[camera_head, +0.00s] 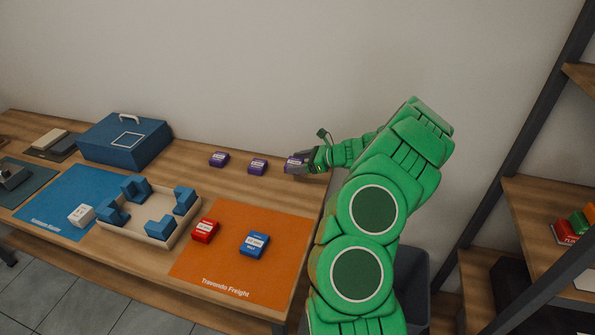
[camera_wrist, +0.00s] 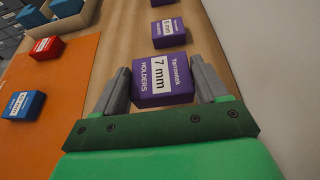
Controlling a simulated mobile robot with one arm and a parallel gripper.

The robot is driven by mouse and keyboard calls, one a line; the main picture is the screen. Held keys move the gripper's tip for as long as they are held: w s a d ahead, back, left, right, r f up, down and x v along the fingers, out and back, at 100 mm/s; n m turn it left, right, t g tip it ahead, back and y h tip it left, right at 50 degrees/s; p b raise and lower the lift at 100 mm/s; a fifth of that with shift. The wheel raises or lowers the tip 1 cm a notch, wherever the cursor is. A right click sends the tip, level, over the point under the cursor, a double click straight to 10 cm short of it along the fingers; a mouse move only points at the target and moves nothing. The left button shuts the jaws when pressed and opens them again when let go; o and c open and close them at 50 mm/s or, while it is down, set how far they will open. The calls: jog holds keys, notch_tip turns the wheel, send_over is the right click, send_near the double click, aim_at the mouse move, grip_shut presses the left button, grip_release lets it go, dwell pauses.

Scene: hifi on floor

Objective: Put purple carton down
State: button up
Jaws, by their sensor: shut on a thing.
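A purple carton (camera_wrist: 163,79) labelled "7 mm HOLDERS" sits between the fingers of my gripper (camera_wrist: 162,90) in the wrist view. My gripper is shut on it. In the head view the held purple carton (camera_head: 295,163) and my gripper (camera_head: 308,160) are at the back right end of the wooden table (camera_head: 185,180). I cannot tell whether the carton touches the tabletop. Two more purple cartons stand to its left along the back of the table, a nearer one (camera_head: 257,167) and a farther one (camera_head: 219,159).
An orange mat (camera_head: 215,273) holds a red carton (camera_head: 205,231) and a blue carton (camera_head: 254,244). A wooden tray (camera_head: 160,240) with blue blocks, a blue mat (camera_head: 50,205) and a blue case (camera_head: 120,143) are farther left. A wall stands behind the table; shelves (camera_head: 550,210) are at right.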

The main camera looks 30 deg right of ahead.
aim_at(298, 177)
jog(key=shift+w+d+f, duration=0.15)
jog(key=shift+w+f, duration=0.25)
jog(key=shift+f, duration=0.15)
jog(key=shift+w+d+f, duration=0.15)
jog(key=shift+w+f, duration=0.25)
jog(key=shift+f, duration=1.6)
jog(key=shift+f, duration=0.1)
jog(key=o, duration=1)
jog(key=shift+o, duration=0.2)
